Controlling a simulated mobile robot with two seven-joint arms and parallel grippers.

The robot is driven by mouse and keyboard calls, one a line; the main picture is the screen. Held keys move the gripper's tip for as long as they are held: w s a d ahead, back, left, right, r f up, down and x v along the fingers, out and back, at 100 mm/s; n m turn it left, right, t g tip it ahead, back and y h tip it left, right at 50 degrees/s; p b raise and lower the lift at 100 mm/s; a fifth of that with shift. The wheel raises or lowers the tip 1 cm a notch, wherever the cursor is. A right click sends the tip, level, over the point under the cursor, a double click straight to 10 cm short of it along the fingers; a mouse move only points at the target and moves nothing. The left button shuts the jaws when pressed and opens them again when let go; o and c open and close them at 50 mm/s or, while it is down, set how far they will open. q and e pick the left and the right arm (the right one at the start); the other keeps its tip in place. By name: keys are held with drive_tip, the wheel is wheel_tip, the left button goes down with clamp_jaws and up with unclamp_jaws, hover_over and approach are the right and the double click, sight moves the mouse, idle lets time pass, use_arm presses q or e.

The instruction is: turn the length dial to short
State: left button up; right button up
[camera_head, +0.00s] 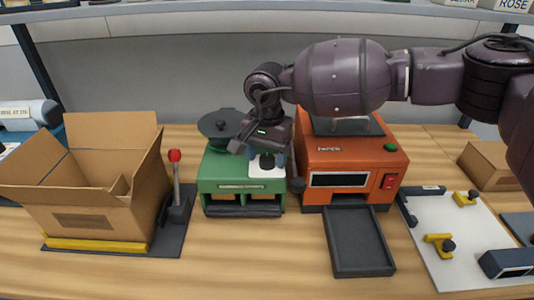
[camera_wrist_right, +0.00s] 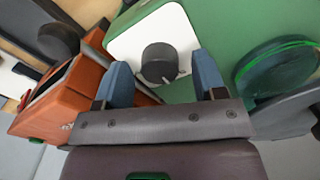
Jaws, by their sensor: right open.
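The length dial (camera_wrist_right: 159,63) is a dark round knob with a pale mark on its rim, set on a white plate (camera_wrist_right: 185,30) on the green machine (camera_head: 217,178). In the head view the dial (camera_head: 267,161) shows just below my right gripper (camera_head: 264,150). In the right wrist view my right gripper (camera_wrist_right: 162,78) is open, with one blue finger on each side of the dial and gaps between. I cannot tell whether a finger touches it. No setting words on the plate are readable. My left gripper is not in view.
The orange machine (camera_head: 350,160) with a dark tray (camera_head: 357,242) stands close on the right. An open cardboard box (camera_head: 85,215) and a red-knobbed lever (camera_head: 175,170) stand left. A white board (camera_head: 450,265) with yellow clamps lies right. Bare table shows in front of the green machine.

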sight(267, 158)
wheel_tip(267, 158, up, 11)
idle(0.5)
drive_tip(key=shift+f, duration=0.15)
